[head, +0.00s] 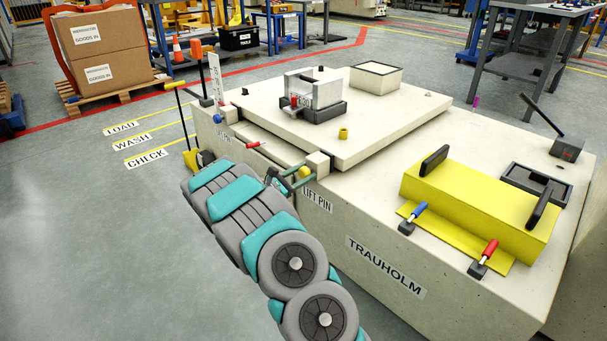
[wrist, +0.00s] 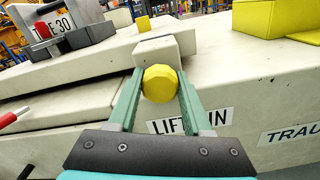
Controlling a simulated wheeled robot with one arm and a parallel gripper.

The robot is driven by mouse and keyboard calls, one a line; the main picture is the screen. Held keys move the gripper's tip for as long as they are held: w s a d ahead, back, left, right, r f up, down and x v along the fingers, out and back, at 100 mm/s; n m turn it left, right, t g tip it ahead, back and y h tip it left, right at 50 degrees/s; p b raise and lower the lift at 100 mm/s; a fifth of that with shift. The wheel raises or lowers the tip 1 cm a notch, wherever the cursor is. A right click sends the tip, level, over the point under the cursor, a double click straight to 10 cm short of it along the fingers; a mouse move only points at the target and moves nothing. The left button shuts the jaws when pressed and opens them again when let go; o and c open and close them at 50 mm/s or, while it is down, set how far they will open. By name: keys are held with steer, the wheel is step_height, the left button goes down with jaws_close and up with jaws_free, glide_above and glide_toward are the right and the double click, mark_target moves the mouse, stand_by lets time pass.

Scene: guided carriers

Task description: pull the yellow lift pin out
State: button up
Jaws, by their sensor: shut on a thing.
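The yellow lift pin (head: 305,172) shows as a faceted round knob at the front of a small cream block (head: 318,161) on the machine's near side. In the wrist view the yellow knob (wrist: 160,84) sits between the two green fingers, just below the block (wrist: 157,50). My gripper (head: 298,173) is shut on the knob, one finger on each side. The pin's shaft is hidden behind the knob, so I cannot tell how far it sits in the block. A "LIFT PIN" label (head: 317,200) is below it.
A raised cream plate (head: 390,115) lies above the pin on the machine. A red-tipped handle (head: 254,144) is left of my gripper. A yellow cover (head: 470,205) with black, blue and red handles is at the right.

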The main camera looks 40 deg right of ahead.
jaws_close()
stand_by(0.8)
